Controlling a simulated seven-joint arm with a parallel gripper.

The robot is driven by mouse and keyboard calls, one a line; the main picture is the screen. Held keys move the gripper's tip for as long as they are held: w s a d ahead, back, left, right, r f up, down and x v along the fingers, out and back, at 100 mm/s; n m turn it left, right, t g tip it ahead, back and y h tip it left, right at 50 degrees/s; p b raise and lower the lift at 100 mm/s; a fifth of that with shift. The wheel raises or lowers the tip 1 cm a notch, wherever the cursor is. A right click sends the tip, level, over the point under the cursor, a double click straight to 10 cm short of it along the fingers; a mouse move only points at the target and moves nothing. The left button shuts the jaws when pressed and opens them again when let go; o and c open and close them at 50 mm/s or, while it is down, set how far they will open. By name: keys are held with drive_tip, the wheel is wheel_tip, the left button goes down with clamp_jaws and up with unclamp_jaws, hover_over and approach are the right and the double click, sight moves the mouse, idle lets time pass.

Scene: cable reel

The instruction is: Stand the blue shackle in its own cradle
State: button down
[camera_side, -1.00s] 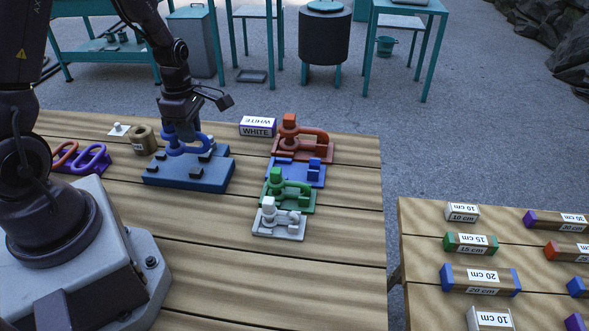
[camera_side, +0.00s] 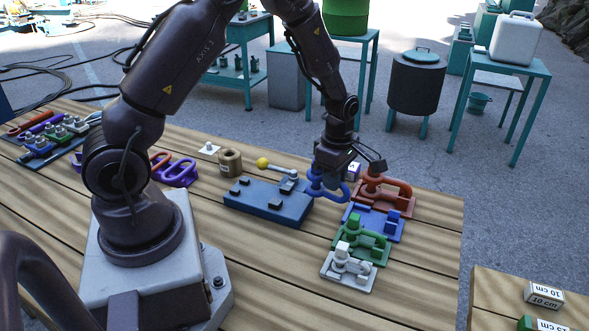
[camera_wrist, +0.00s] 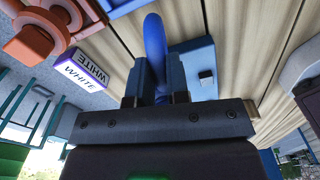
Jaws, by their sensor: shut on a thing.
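The blue shackle (camera_side: 322,191) is held by my gripper (camera_side: 330,172), above the table between the dark-blue fixture and the row of coloured cradles. In the wrist view the shackle (camera_wrist: 155,45) shows as a blue bar rising from between the fingers (camera_wrist: 155,98); the jaws are shut on it. The blue cradle (camera_side: 378,226) is a flat base with raised blocks, lower right of the shackle and apart from it. No shackle stands in it. The dark-blue fixture (camera_side: 262,203) lies left of the shackle.
A red cradle (camera_side: 402,205) holding a red shackle stands behind the blue cradle. Green (camera_side: 366,245) and white (camera_side: 348,272) ones stand in front. A yellow-knobbed lever (camera_side: 263,163) rises at the fixture. The WHITE box (camera_wrist: 80,70) is behind. The front table is clear.

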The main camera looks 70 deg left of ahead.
drive_tip(key=shift+w+d+r+n, duration=1.05)
drive_tip(key=shift+w+d, duration=2.05)
drive_tip(key=shift+w, duration=1.6)
drive_tip(key=shift+f, duration=3.15)
drive_tip(key=shift+f, duration=0.35)
drive_tip(key=c, duration=1)
unclamp_jaws()
drive_tip(key=shift+f, duration=0.1)
